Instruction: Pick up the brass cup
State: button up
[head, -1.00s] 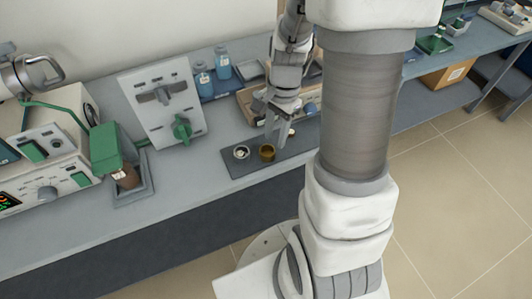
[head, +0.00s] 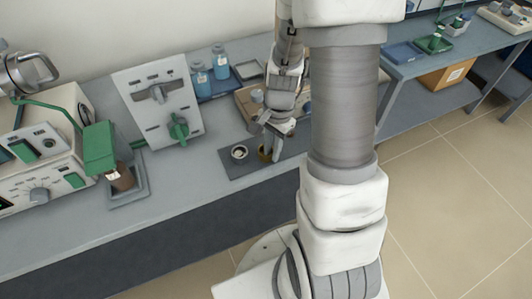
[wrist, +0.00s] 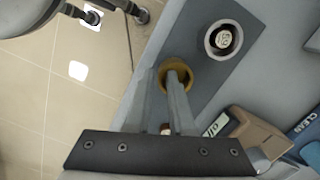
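The brass cup (head: 263,155) stands on a dark grey mat (head: 238,170) on the bench, partly covered by my gripper (head: 272,150) in the head view. In the wrist view the brass cup (wrist: 193,86) is just beyond the fingertips of my gripper (wrist: 163,73). The fingers are apart. The right fingertip overlaps the cup's opening and the left one lies at or just outside its left rim. I cannot tell whether either touches the cup.
A pale cup (head: 239,152) with a white marked piece inside stands beside the brass one. A small reddish-brown item (wrist: 166,128) shows between the fingers. A panel with a green knob (head: 179,127) and blue bottles (head: 221,66) stand behind.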

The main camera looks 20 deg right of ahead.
grip_shut()
dwell(1.1)
